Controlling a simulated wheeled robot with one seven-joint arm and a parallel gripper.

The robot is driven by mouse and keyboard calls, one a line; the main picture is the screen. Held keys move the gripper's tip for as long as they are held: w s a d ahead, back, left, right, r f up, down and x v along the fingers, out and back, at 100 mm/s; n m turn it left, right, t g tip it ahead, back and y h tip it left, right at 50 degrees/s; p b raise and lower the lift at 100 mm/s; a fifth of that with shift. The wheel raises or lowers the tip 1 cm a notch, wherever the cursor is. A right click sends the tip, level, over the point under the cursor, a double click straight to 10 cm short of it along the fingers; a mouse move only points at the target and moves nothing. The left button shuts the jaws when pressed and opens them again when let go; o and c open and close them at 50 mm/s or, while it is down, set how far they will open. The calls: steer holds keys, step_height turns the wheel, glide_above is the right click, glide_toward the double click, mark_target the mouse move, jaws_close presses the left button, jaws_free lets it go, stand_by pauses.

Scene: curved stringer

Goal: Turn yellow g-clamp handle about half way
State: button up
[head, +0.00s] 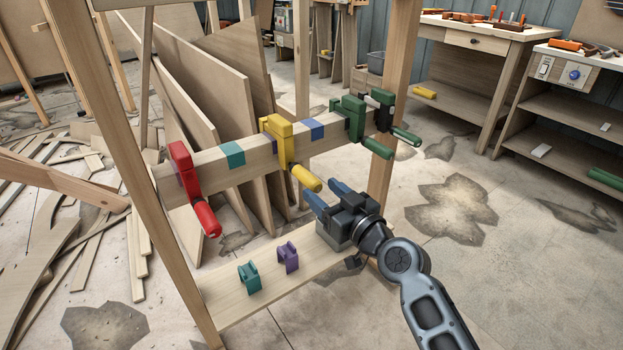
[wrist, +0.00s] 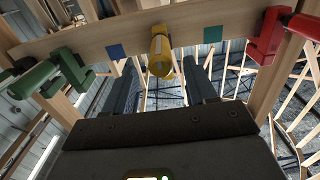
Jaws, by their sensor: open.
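The yellow g-clamp (head: 279,139) sits on the wooden beam (head: 209,168), between a teal patch and a blue patch. Its yellow handle (head: 306,178) sticks out from the beam toward the lower right. In the wrist view the yellow clamp's handle (wrist: 160,62) points toward the camera, above and between my fingers. My gripper (head: 325,195) has blue fingers and is just below and to the right of the handle end. The fingers also show in the wrist view (wrist: 163,88), apart and with nothing between them. I see a gap between handle and fingers.
A red clamp (head: 191,185) is left on the beam; green clamps (head: 353,115) are right. Teal (head: 249,277) and purple (head: 287,257) clips stand on the lower shelf (head: 226,301). Wooden posts flank the beam. Floor at right is clear; leaning boards stand behind.

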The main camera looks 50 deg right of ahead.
mark_target(307, 178)
steer(key=x, duration=0.6)
steer(key=shift+w+p, duration=0.25)
steer(key=shift+p, duration=0.15)
steer(key=shift+c, duration=0.3)
jaws_close()
